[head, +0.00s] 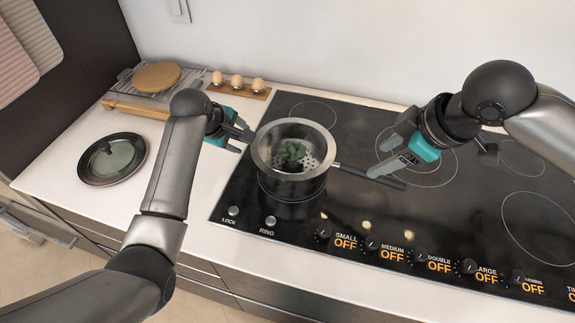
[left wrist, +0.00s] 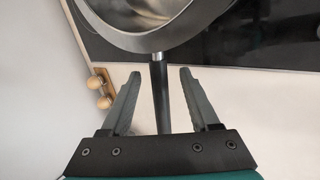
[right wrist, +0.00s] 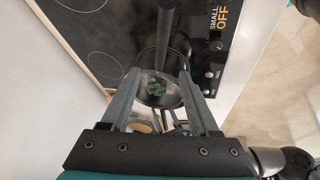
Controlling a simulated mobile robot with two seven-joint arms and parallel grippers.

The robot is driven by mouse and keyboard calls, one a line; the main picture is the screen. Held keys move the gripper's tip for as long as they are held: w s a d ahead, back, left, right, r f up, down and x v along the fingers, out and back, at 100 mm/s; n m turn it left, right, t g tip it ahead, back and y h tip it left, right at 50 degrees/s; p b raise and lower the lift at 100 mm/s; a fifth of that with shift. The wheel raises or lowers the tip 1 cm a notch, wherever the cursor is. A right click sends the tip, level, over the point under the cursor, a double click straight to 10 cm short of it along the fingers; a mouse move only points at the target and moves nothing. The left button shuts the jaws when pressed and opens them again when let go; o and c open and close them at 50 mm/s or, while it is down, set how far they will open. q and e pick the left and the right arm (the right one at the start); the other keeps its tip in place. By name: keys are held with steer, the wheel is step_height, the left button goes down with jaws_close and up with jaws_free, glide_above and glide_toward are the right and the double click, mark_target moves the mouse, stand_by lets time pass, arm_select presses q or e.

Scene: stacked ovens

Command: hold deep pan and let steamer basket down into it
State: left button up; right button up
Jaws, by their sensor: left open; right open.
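The steel deep pan (head: 290,188) stands on the black cooktop. The steamer basket (head: 311,161), with a perforated floor and green food in it, is inside the pan; how deep it sits is hard to tell. A dark handle (head: 352,172) reaches right from the pan. My right gripper (head: 376,159) is open above this handle, apart from it. My left gripper (head: 246,140) is open left of the pan. In the left wrist view a black handle (left wrist: 160,100) with a steel neck runs between its open fingers; it looks like the basket's. The right wrist view shows the green food (right wrist: 156,89).
A dark round pan (head: 112,158) lies on the left counter. A rolling pin (head: 136,109), a rack with a round board (head: 157,76) and an egg holder (head: 238,88) are behind it. Knobs (head: 372,243) line the cooktop's front. The cooktop's right side is clear.

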arm_select(q)
steer(key=v, duration=1.2)
stand_by(0.3)
